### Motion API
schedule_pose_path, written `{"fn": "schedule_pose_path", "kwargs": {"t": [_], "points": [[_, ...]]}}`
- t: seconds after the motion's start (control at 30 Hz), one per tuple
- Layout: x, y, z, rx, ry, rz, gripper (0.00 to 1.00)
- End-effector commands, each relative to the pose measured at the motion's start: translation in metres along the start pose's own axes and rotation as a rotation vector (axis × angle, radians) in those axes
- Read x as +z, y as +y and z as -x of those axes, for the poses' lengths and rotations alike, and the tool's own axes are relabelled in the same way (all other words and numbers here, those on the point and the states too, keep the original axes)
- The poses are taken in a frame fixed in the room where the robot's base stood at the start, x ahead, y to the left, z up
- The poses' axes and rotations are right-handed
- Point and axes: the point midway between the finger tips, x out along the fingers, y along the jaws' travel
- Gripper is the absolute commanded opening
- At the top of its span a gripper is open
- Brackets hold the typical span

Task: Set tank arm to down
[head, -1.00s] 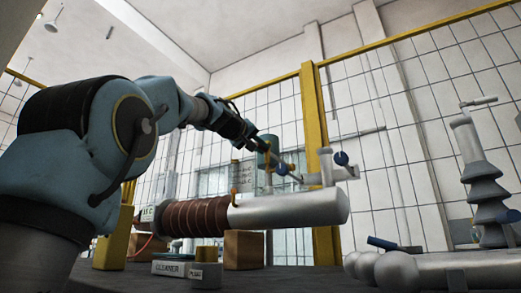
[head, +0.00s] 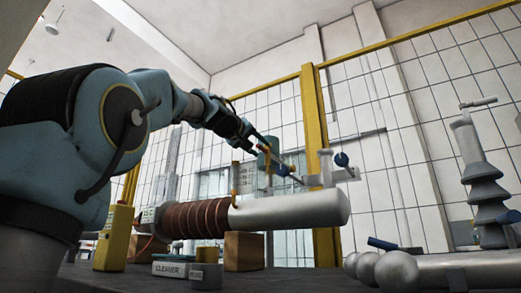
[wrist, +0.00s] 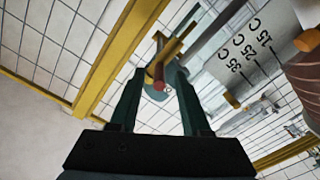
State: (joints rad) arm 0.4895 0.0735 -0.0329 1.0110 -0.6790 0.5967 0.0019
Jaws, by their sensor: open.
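My gripper (head: 258,143) is open in the head view, above the silver tank (head: 300,208) with its brown ribbed part. In the wrist view my gripper (wrist: 160,74) has its two dark fingers apart. A red-tipped yellow lever (wrist: 170,52), perhaps the tank arm, shows between and just beyond the fingertips, running up to the right. I cannot tell whether the fingers touch it. In the head view a small red tip (head: 262,147) shows near my gripper. A plate marked 35 C, 25 C and 15 C (wrist: 240,45) is to the right in the wrist view.
A yellow block (head: 115,238), a cleaner box (head: 175,269) and wooden blocks (head: 244,251) are below. A grey ribbed insulator (head: 487,195) stands at right. A mesh fence (head: 400,90) is behind.

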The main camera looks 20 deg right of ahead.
Motion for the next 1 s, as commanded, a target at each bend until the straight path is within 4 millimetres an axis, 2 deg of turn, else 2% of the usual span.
{"fn": "schedule_pose_path", "kwargs": {"t": [0.2, 0.43, 0.6, 1.0], "points": [[0.000, 0.000, 0.046, 0.000, 0.004, 0.000, 0.47], [0.000, 0.000, 0.081, 0.000, 0.001, -0.001, 0.47], [0.001, 0.000, 0.090, 0.001, 0.000, 0.001, 0.47], [0.001, 0.000, 0.090, 0.001, 0.000, 0.000, 0.47]]}}
